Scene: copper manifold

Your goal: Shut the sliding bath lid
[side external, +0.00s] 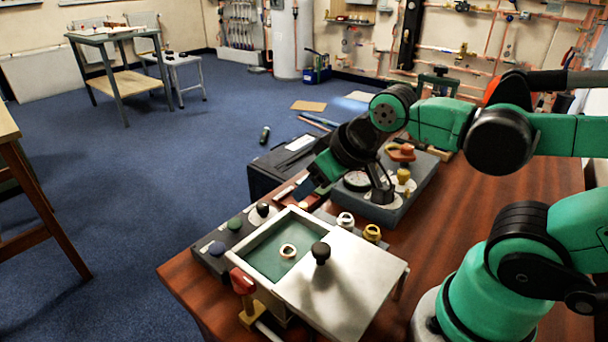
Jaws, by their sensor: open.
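The bath (257,266) is a pale box with a green inside, near the front edge of the wooden table. Its flat silvery lid (347,286) covers the right part, and the left part is uncovered. A black knob (320,253) stands up near the lid's left edge. A small pale ring (288,251) lies in the uncovered part. My gripper (312,188) is open, above and behind the bath, apart from the lid and knob. Its fingertips are small and dark here, so their exact gap is hard to see.
A dark panel with coloured buttons (235,225) lies along the bath's left side. A red-handled valve (242,282) stands at its front left. Brass fittings (372,233) sit just behind the lid. A grey gauge block (420,180) stands farther back.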

